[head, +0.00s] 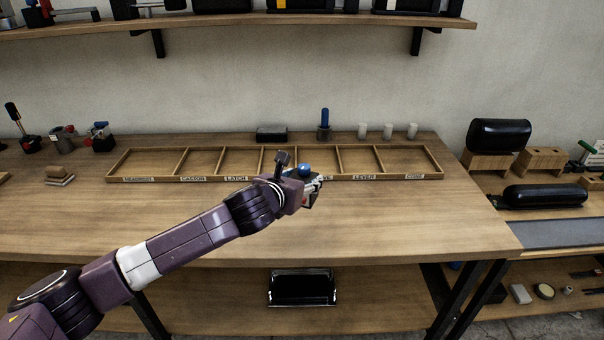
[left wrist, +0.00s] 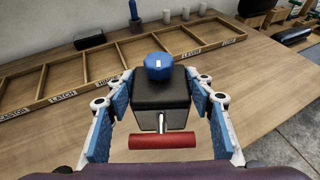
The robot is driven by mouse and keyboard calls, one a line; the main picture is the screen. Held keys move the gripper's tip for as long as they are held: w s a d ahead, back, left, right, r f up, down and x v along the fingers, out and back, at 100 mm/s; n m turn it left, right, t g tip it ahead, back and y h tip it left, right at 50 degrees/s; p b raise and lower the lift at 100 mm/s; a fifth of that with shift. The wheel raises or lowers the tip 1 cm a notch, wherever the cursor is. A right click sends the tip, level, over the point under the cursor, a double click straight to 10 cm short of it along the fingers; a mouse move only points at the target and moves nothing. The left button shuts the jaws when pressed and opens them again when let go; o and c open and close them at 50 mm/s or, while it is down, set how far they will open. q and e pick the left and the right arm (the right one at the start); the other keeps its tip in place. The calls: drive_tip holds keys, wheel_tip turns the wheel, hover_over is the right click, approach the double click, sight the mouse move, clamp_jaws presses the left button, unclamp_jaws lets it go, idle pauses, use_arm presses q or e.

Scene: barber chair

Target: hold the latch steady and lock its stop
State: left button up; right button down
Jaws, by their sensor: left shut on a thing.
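The latch (left wrist: 160,92) is a dark block with a blue knob (left wrist: 158,66) on top and a red crossbar handle (left wrist: 162,141) on a metal rod at the near side. My left gripper (left wrist: 160,112) is shut on the latch, with one blue-padded finger on each side of the block. In the head view my left gripper (head: 313,184) is at the front edge of the wooden tray, over the bench. There the blue knob (head: 304,168) shows and most of the latch is hidden by my wrist. My right gripper is in neither view.
A labelled wooden tray (head: 155,179) with empty compartments lies along the bench (head: 400,220). Behind it stand a black block (head: 272,134), a blue-handled tool in a holder (head: 325,122) and white cylinders (head: 388,131). Small mechanisms (head: 62,140) stand at the left. The bench front is clear.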

use_arm(q)
drive_tip(key=shift+f+b, duration=1.85)
drive_tip(key=shift+f, duration=3.05)
drive_tip(key=shift+f, duration=0.5)
